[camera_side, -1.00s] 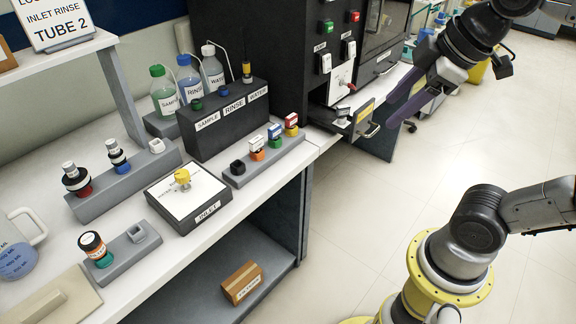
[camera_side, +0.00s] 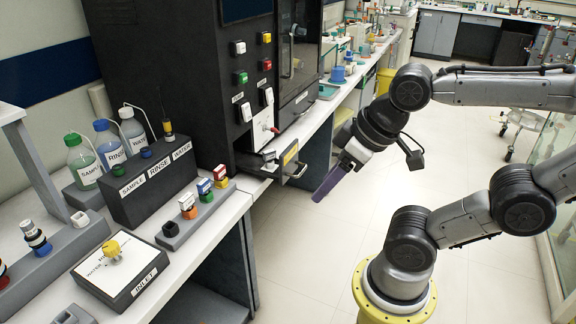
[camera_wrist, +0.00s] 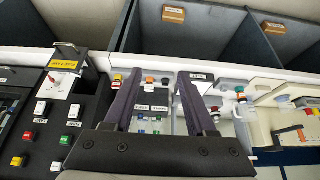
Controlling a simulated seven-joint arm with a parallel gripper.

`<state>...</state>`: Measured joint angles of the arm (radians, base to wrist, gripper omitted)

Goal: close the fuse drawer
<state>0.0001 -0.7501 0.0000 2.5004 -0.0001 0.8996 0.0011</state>
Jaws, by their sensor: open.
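The fuse drawer (camera_side: 290,171) stands pulled out of the lower front of the black cabinet, past the bench edge. It has a yellow label and a bar handle on its front, and a small light-grey part shows inside it. In the wrist view the drawer (camera_wrist: 67,58) is at the upper left, outside my fingers. My gripper (camera_side: 328,190) has long purple fingers pointing down and left, in the air to the right of the drawer front, apart from it. In the wrist view my gripper (camera_wrist: 160,78) is open with nothing between its fingers.
The black cabinet (camera_side: 180,60) carries switches and coloured buttons above the drawer. A rack with several coloured fuse-like blocks (camera_side: 205,190) and a labelled bottle holder (camera_side: 150,168) stand to the left. The floor (camera_side: 300,240) in front of the drawer is clear.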

